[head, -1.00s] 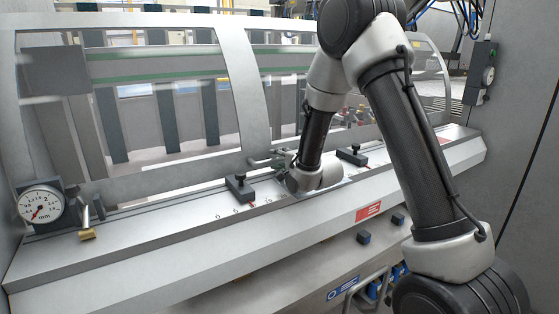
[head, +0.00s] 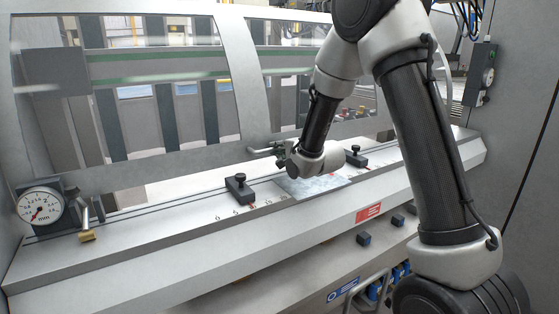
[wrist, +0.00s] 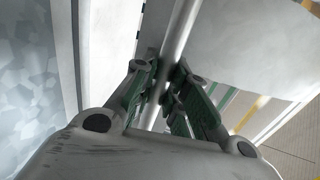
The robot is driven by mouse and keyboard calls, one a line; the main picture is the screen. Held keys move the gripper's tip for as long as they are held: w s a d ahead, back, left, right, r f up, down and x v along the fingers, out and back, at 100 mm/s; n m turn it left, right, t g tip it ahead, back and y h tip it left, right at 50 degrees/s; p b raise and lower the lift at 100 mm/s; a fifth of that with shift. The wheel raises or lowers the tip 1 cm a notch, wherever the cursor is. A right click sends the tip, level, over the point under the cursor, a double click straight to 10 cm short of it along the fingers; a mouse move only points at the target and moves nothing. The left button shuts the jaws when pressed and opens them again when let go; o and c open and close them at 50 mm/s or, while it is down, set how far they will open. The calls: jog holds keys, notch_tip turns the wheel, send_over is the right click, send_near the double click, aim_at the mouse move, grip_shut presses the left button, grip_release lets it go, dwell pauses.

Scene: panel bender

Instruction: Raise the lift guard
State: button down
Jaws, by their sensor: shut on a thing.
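The lift guard (head: 180,163) is a grey frame with clear panes, spanning the machine in the head view. Its lower rail stands above the bed, with an open gap below. A grey bar handle (head: 260,151) sticks out from this rail. In the wrist view the handle (wrist: 181,35) runs between the green-padded fingers of my gripper (wrist: 170,92). My gripper (head: 283,156) is shut on the handle, low over the bed. My wrist hides part of the handle and rail in the head view.
The machine bed (head: 140,228) carries black clamp blocks, one left (head: 239,187) and one right (head: 354,156) of my wrist. A mottled metal sheet (head: 315,185) lies below my wrist.

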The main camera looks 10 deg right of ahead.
notch_tip(320, 180, up, 30)
jog(key=shift+f, duration=0.25)
jog(key=c, duration=1.4)
grip_release()
jog(key=v, duration=1.2)
jog(key=shift+f, duration=0.1)
